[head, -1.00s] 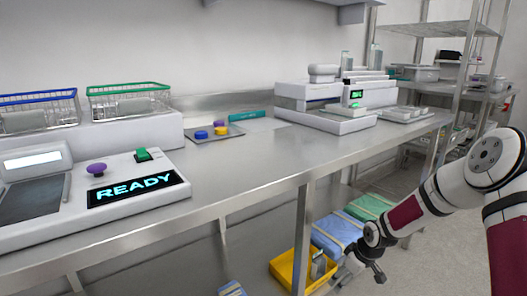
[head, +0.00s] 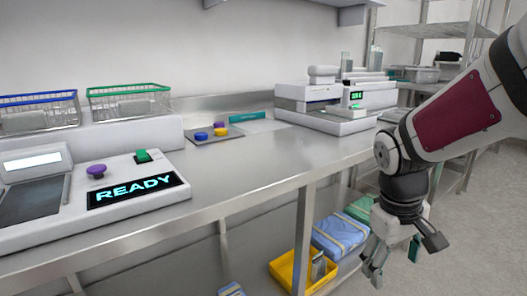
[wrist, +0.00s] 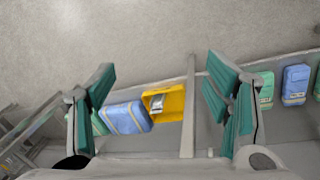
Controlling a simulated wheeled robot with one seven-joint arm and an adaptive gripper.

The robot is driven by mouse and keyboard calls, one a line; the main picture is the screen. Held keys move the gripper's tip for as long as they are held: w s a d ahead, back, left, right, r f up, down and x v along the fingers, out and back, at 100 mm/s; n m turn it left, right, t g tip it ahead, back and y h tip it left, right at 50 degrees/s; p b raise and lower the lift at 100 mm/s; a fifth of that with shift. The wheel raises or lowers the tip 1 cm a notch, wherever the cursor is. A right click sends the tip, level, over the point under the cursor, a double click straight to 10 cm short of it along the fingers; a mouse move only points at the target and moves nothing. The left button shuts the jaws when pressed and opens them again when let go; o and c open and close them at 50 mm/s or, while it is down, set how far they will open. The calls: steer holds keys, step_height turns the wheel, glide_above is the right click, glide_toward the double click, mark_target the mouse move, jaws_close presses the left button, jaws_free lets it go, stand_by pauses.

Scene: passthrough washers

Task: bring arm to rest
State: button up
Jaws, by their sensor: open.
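My gripper (head: 395,262) hangs at the lower right of the head view, in front of the bench's front edge and pointing down. In the wrist view my gripper (wrist: 160,95) has its two green-padded fingers wide apart with nothing between them in its grasp. Past the fingers, lower down, are a yellow bin (wrist: 174,104) and a blue wrapped pack (wrist: 125,117). My arm comes in from the right edge and hides part of the shelving and the bench's right end.
The steel bench (head: 260,165) carries a console reading READY (head: 135,190), wire baskets (head: 128,100) and a white machine (head: 325,105). Below it are the yellow bin (head: 285,270) and blue packs (head: 340,235). A wire rack (head: 450,30) stands behind. Grey floor at right is clear.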

steer(key=s+a+r+m+y, duration=0.1)
steer(key=s+a+r+m, duration=0.15)
steer(key=s, duration=1.05)
steer(key=s+a+r+m+y, duration=0.1)
steer(key=s+a+r, duration=0.2)
steer(key=s, duration=0.9)
step_height(320, 180, up, 33)
steer(key=t+p, duration=0.3)
steer(key=p, duration=2.8)
steer(key=shift+d+f, duration=0.2)
